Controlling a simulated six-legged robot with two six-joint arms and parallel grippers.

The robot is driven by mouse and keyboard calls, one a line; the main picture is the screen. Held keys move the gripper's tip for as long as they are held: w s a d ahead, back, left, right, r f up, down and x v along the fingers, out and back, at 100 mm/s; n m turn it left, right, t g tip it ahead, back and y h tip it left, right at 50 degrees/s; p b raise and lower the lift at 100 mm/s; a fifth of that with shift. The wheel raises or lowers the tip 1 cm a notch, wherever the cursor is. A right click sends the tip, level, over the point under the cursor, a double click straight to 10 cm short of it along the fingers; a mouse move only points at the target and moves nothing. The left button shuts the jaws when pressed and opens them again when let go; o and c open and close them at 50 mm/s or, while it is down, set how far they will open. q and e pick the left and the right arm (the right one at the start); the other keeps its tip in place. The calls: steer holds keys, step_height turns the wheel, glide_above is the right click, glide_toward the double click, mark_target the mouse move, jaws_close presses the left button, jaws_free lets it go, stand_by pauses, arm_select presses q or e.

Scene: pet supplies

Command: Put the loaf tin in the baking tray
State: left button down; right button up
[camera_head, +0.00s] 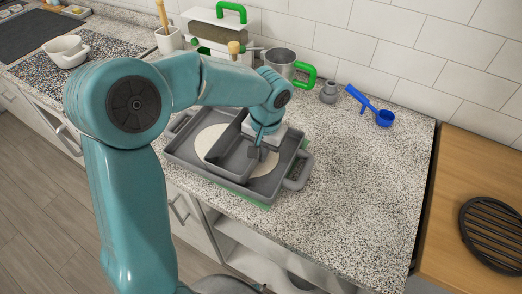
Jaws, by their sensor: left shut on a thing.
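The grey baking tray (296,183) lies on the speckled counter, with a handle at each end and pale round shapes on its floor. The grey loaf tin (229,160) is within the tray's outline, toward its middle. Whether it rests on the tray floor or is held just above it, I cannot tell. My left gripper (258,148) points down and is shut on the loaf tin, near its right part. My arm and gripper hide part of the tin and the tray's back edge. My right gripper is out of view.
A green mat (258,203) shows under the tray, near the counter's front edge. The counter right of the tray is clear.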

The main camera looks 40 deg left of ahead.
arm_select(q)
steer(key=c, duration=1.3)
jaws_free()
steer(key=shift+f, duration=0.1)
steer(key=shift+o, duration=0.2)
step_height(320, 180, up, 12)
steer(key=d+p, duration=0.1)
steer(key=shift+r, duration=0.2)
